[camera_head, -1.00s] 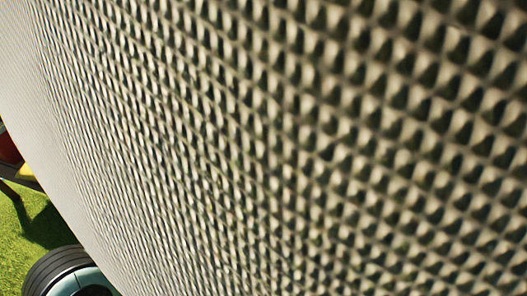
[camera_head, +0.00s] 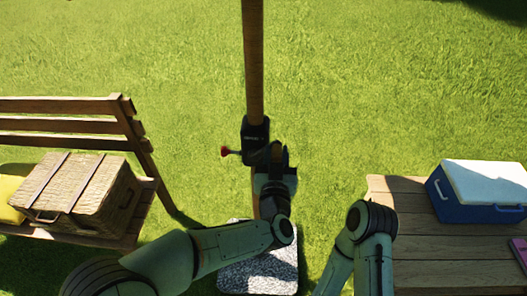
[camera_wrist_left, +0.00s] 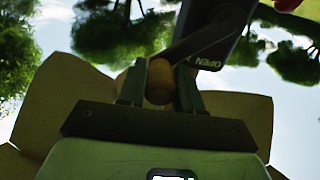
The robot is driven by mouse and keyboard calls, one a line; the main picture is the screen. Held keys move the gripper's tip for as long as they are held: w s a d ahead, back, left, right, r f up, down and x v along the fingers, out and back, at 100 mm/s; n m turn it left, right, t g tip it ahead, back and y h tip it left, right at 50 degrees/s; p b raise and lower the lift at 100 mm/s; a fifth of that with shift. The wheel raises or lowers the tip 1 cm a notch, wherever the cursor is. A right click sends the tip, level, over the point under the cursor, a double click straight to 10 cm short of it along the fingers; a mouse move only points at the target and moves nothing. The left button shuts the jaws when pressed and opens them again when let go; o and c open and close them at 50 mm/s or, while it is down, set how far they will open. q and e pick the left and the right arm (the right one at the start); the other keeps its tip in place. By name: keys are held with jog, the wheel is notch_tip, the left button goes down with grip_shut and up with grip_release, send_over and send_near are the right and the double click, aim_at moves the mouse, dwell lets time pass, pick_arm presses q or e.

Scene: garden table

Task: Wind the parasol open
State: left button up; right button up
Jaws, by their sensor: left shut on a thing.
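The parasol's wooden pole (camera_head: 253,60) stands upright in a speckled stone base (camera_head: 258,272). A black crank housing (camera_head: 254,132) with a red knob (camera_head: 227,151) is fixed on the pole. My left gripper (camera_head: 272,158) is at the housing's lower right. In the left wrist view, my left gripper (camera_wrist_left: 159,88) is shut on the wooden crank handle (camera_wrist_left: 158,78), at the end of a dark crank arm (camera_wrist_left: 203,37). The housing there bears the word OPEN. Beige canopy panels (camera_wrist_left: 65,88) spread overhead. My right arm shows at lower right, but its gripper is out of view.
A wooden bench (camera_head: 60,123) at left holds a wicker hamper (camera_head: 85,190) and a yellow cushion (camera_head: 14,190). A slatted wooden table (camera_head: 425,248) at right carries a blue and white cooler (camera_head: 480,190) and a magenta item (camera_head: 520,250). Grass lies open behind the pole.

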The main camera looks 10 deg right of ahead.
pick_arm(q)
notch_tip(320, 180, down, 14)
jog(key=a+r+b, duration=0.1)
jog(key=b, duration=0.9)
jog(key=w+a+b, duration=0.3)
jog(key=w+a, duration=0.1)
jog(key=a, duration=0.6)
jog(key=a+r+p, duration=0.3)
jog(key=r+p, duration=0.1)
jog(key=r, duration=0.2)
jog(key=shift+w+r, duration=0.3)
